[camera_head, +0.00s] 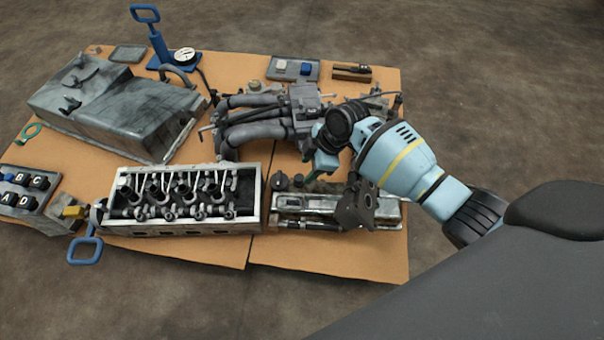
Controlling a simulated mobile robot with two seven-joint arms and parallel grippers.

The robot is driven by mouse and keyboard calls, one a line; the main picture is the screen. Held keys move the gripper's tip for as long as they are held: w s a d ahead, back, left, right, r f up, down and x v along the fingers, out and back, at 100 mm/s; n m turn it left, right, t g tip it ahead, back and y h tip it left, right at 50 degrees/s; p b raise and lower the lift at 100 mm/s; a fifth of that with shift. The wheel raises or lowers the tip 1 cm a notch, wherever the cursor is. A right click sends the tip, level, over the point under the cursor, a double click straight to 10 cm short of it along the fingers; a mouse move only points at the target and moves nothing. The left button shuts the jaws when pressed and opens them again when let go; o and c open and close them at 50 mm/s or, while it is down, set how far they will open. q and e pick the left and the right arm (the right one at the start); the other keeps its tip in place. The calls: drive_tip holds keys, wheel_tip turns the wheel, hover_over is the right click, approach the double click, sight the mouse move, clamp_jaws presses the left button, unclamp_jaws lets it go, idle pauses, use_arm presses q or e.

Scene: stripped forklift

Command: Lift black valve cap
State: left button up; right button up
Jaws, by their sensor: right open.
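A small round black cap (279,181), which looks like the valve cap, sits at the back left corner of the silver valve cover (392,209), just right of the open cylinder head (187,226). My right arm reaches in from the right over the valve cover. Its dark right gripper (354,209) is low over the middle-right of the cover, to the right of the cap and apart from it. It is open; its fingertips are hard to make out against the dark parts. My left gripper is not in view.
The parts lie on brown cardboard (335,258) on the floor. A grey manifold (258,115) stands behind the cap. A large grey cover (112,103) and a blue pump with gauge (166,60) are at back left. Lettered black blocks (38,181) sit at left. The front right cardboard is clear.

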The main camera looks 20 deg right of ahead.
sight(300, 178)
drive_tip(key=shift+b+x, duration=1)
drive_tip(key=shift+x, duration=1.15)
clamp_jaws()
